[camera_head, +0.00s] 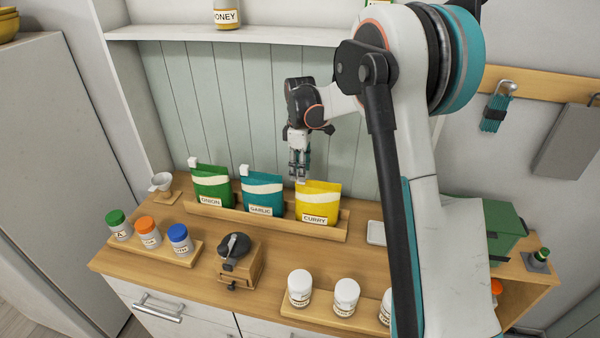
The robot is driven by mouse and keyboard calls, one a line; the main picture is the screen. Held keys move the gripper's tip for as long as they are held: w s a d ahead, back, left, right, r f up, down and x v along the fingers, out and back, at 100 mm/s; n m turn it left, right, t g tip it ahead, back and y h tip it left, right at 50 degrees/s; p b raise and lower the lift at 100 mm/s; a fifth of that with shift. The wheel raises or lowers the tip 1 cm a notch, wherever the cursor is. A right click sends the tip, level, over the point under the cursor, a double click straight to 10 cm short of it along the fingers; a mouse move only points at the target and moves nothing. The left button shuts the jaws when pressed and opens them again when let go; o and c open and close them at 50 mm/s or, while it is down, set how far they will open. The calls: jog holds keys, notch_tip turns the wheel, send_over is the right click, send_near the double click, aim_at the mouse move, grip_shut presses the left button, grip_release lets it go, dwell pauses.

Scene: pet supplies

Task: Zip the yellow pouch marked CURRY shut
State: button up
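The yellow pouch (318,203) marked CURRY stands upright at the right end of a wooden rack, with a pale band across its upper part. My gripper (299,177) points down at the pouch's top left corner. Its fingers look close together, but whether they touch or hold anything there is too small to tell. A white slider tab like those on the other pouches cannot be made out clearly at this corner; the fingers cover that spot.
The teal GARLIC pouch (262,194) and green ONION pouch (211,186) stand left in the same rack (280,223), each with a white tab at its top left. A grinder (238,262) and white-lidded jars (300,286) stand in front. A shelf (240,34) hangs above.

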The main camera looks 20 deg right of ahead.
notch_tip(320, 180, up, 10)
dwell(0.4)
dwell(0.3)
jog(key=s+a+m+t+b, duration=0.2)
jog(key=s+a+m+b, duration=0.15)
jog(key=s, duration=0.55)
jog(key=s+a+m+t+b, duration=0.25)
jog(key=s+b, duration=0.25)
jog(key=s, duration=0.5)
jog(key=s+a+f+m+t+b, duration=0.1)
jog(key=s+f+m+b, duration=0.4)
jog(key=s+f, duration=0.6)
jog(key=shift+s+a+f+t+b, duration=0.35)
jog(key=shift+s+t, duration=0.5)
jog(key=shift+s, duration=1.15)
jog(key=shift+c, duration=0.2)
